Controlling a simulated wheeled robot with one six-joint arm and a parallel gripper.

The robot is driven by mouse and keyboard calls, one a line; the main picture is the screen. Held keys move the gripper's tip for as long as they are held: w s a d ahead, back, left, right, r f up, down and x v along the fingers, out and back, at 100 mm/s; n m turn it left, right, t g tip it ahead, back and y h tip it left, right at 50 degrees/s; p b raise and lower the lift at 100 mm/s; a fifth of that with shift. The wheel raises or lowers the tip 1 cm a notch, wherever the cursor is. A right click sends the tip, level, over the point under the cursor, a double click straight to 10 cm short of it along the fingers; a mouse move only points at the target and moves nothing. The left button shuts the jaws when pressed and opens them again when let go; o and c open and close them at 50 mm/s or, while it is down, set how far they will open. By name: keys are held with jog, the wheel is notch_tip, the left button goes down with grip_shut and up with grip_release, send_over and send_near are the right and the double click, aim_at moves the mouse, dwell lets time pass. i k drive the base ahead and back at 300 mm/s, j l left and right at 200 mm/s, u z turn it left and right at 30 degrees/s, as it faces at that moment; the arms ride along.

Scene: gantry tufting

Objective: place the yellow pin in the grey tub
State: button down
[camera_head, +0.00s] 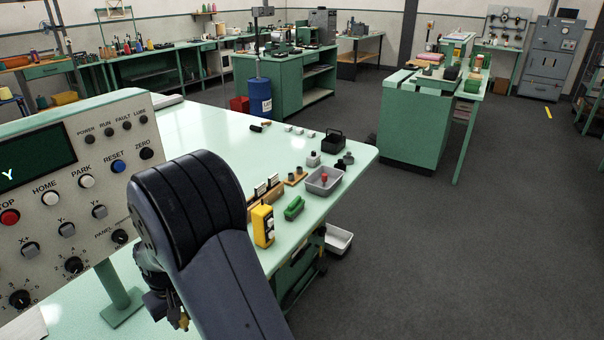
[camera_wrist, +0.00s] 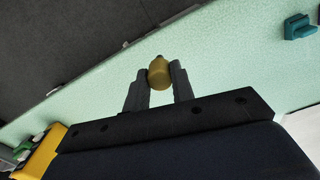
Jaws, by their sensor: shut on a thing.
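The yellow pin (camera_wrist: 160,72) is between the two fingertips of my gripper (camera_wrist: 157,82) in the wrist view. The fingers are shut on its sides, and its narrow tip points away from the palm. In the head view my gripper (camera_head: 168,304) hangs low over the table's near left part, partly hidden by my arm; a small yellow bit (camera_head: 184,320) shows beside it. The grey tub (camera_head: 321,190) stands on the table's right part, well to the right of my gripper. A small red item (camera_head: 324,178) is in the tub.
A control panel (camera_head: 75,190) stands at the left. Near the tub are a green block (camera_head: 294,207), a yellow box (camera_head: 263,225), a wooden rack (camera_head: 266,197) and a black basket (camera_head: 333,141). A white bin (camera_head: 338,239) is below the table edge. The table's (camera_head: 200,125) back left is clear.

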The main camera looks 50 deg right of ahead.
aim_at(318, 184)
jog(key=l, duration=0.5)
jog(key=i+l+z, duration=0.1)
jog(key=l, duration=0.4)
jog(key=i+l, duration=0.15)
jog(key=l, duration=0.4)
jog(key=i+l+z, duration=0.1)
jog(key=l, duration=0.4)
jog(key=i+l, duration=0.2)
jog(key=l, duration=0.2)
jog(key=i+l, duration=0.2)
jog(key=l, duration=0.15)
jog(key=i+l, duration=0.2)
jog(key=l, duration=0.2)
jog(key=i+l, duration=0.2)
jog(key=l, duration=0.15)
